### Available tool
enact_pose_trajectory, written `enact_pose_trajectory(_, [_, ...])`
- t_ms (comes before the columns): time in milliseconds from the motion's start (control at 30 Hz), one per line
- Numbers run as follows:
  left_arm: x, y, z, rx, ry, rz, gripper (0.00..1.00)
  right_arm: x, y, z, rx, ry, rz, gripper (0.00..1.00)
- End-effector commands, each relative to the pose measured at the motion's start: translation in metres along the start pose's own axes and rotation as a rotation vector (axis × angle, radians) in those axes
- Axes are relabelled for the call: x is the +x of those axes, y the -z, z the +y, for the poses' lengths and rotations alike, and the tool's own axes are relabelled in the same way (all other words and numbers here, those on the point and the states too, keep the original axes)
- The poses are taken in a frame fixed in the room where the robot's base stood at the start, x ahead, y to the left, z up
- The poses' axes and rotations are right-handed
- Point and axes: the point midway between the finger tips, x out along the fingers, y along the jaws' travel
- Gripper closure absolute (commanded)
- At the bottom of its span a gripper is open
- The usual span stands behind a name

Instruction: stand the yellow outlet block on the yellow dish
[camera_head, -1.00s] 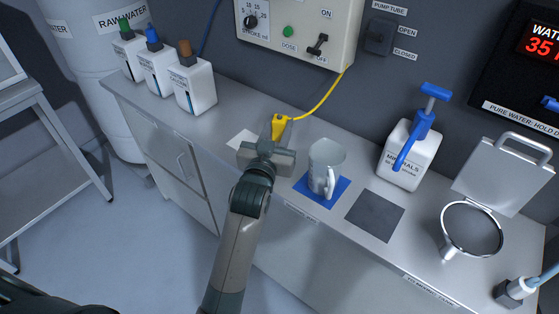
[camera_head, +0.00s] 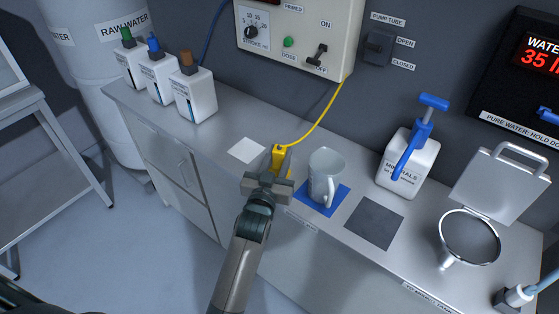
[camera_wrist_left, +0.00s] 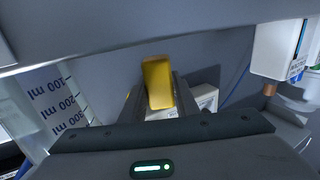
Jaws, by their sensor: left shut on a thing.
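My left gripper (camera_head: 281,160) is shut on the yellow outlet block (camera_head: 278,153), above the counter between a white square and a blue mat. A thin yellow tube runs from the block up to the control box. In the left wrist view the block (camera_wrist_left: 158,82) stands up between the fingers. I cannot make out the yellow dish for certain; a little yellow shows low beside the fingers in the head view, mostly hidden by the gripper. Whether the block touches anything below is hidden. My right gripper is not in view.
A measuring jug (camera_head: 323,172) stands on the blue mat (camera_head: 341,193) close right of the gripper. The white square (camera_head: 246,150) is bare. Further right are a dark square (camera_head: 374,222), a minerals bottle (camera_head: 408,160) and a ring holder (camera_head: 470,238). Capped bottles (camera_head: 193,95) stand left.

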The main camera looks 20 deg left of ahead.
Motion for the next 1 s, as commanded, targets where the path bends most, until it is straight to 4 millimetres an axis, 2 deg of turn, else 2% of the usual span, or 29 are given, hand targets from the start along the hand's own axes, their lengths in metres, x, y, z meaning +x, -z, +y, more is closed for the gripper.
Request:
enact_pose_trajectory(200, [0.0,-0.022,0.001,0.0,0.0,0.0,1.0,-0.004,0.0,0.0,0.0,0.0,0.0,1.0])
enact_pose_trajectory(667, [0.0,-0.028,0.0,0.0,0.0,0.001,1.0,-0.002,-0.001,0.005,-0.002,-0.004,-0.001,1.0])
enact_pose_trajectory(700, [0.0,-0.027,0.0,0.0,0.0,0.0,0.65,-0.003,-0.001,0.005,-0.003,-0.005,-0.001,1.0])
enact_pose_trajectory(733, [0.0,-0.027,0.0,0.0,0.0,0.0,0.58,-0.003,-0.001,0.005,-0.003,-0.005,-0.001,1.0])
enact_pose_trajectory(767, [0.0,-0.027,0.0,0.0,0.0,0.0,0.53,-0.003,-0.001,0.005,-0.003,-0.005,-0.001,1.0])
enact_pose_trajectory(1000, [0.0,-0.027,0.0,0.0,0.0,0.0,0.53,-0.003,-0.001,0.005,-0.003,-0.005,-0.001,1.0])
